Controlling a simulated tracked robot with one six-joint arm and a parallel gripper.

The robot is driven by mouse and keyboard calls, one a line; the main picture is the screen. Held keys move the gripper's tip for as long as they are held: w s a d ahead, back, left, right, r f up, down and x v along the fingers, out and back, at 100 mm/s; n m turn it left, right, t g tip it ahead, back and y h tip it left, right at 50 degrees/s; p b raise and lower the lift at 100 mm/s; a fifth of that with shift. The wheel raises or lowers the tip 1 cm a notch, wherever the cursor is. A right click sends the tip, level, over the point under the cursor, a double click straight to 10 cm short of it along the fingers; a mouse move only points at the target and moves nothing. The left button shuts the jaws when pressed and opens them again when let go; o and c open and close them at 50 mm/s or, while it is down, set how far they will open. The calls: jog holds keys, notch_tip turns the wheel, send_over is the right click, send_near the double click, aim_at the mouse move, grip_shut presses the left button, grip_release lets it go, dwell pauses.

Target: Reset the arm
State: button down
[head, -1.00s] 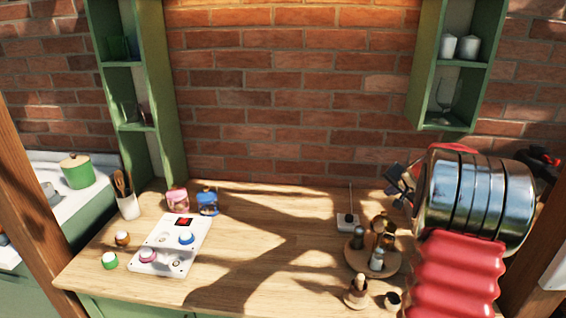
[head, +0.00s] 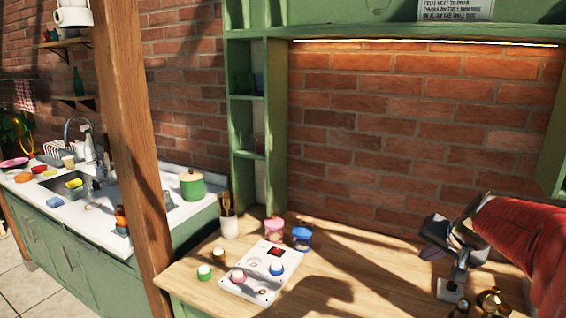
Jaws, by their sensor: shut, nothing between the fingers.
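My gripper (head: 432,238) is at the right of the head view, above the right part of the wooden table (head: 385,290). It is dark grey and shut, with nothing held. My arm comes in from the right edge in a red cover, with a metal joint behind the gripper. The gripper appears clear of the table top, in front of the brick wall. My arm's lower part is out of view.
A white panel (head: 250,286) with coloured knobs lies on the table. Pink (head: 274,229) and blue (head: 302,239) jars and a utensil cup (head: 230,228) stand behind it. A small white device (head: 449,291) and brass items (head: 490,301) are below my gripper. A wooden post (head: 135,130) stands left.

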jog(key=s+a+r+n+g+y, duration=0.1)
jog(key=s+a+n, duration=0.3)
jog(key=s+a, duration=0.85)
jog(key=s+a+f+n+g, duration=0.1)
jog(key=s+a+f+n, duration=0.2)
jog(key=s+a, duration=0.5)
jog(key=s, duration=0.4)
jog(key=shift+s+a+f+n, duration=0.3)
jog(key=shift+s+a+f, duration=0.05)
jog(key=shift+a, duration=0.05)
